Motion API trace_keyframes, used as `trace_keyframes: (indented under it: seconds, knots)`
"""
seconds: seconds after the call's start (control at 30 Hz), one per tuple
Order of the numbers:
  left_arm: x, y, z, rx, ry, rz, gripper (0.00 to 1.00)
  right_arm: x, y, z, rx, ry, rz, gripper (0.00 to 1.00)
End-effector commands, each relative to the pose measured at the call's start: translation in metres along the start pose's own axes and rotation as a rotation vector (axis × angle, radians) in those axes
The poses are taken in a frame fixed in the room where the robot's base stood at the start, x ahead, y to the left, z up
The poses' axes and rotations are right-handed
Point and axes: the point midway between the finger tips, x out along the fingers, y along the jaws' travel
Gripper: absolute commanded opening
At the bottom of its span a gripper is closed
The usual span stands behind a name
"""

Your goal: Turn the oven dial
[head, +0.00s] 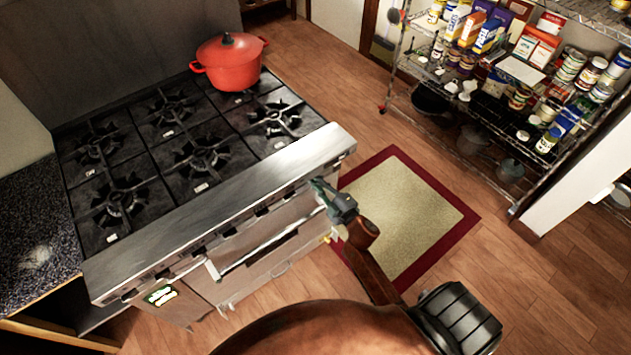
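The oven (225,195) is a steel range at the left of the head view. A row of small dark dials (198,251) runs along its front, just under the steel ledge. Which dial the task means cannot be told. My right gripper (322,187) is at the range's front right corner, near the right end of the oven door handle (268,246). Contact with a dial or the handle is not clear. Its fingers are small and partly hidden, so open or shut does not show. My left gripper is not in view.
A red pot (228,62) stands on the back right of the burners (198,155). A beige mat with a red border (440,206) lies on the wooden floor. A wire shelf (400,58) full of food packages stands at the upper right. Floor between is clear.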

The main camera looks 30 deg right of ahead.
Motion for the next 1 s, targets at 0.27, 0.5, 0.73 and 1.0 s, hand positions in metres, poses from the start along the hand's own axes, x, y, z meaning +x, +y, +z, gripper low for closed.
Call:
trace_keyframes:
  seconds: [0.27, 0.5, 0.73, 1.0]
  knots:
    - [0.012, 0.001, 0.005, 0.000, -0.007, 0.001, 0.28, 0.000, -0.003, 0.002, -0.245, 0.000, -0.001, 0.00]
    - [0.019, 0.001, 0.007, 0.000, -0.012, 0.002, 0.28, 0.000, -0.004, 0.001, -0.402, 0.001, -0.001, 0.00]
    - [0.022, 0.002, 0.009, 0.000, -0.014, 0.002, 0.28, 0.000, -0.004, 0.001, -0.486, 0.000, -0.002, 0.00]
    - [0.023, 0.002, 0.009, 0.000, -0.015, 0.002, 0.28, 0.000, -0.003, 0.001, -0.518, 0.000, -0.002, 0.00]
